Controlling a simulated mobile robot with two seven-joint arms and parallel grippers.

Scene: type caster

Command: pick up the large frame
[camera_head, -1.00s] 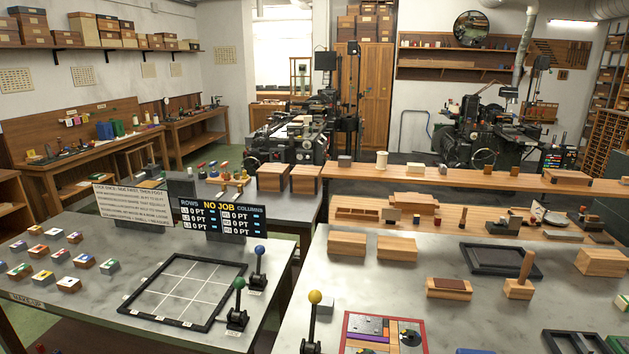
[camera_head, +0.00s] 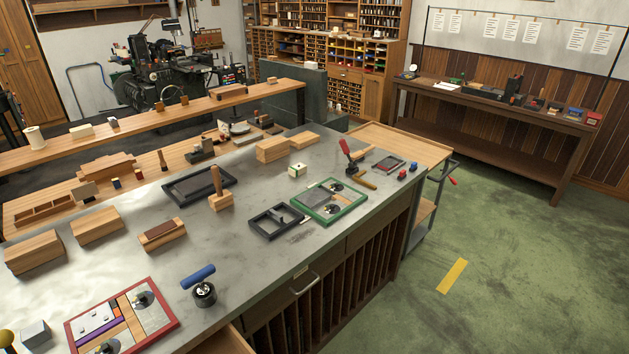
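Several frames lie flat on the grey stone-topped bench (camera_head: 240,170). A dark, nearly black rectangular frame (camera_head: 208,196) lies near the bench's back edge, larger than the black frame with a cross bar (camera_head: 266,213) to its right. A green frame (camera_head: 312,217) with blocks and round pieces inside lies farther right. A red frame (camera_head: 165,301) with coloured blocks inside lies at the front left, partly cut off below. I cannot tell for certain which one is called the large frame. Neither of my grippers is in view.
A blue-handled roller (camera_head: 204,287) and wooden blocks (camera_head: 98,227) stand on the bench. A drawer handle (camera_head: 304,285) juts from its front. Green floor (camera_head: 500,260) to the right is open.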

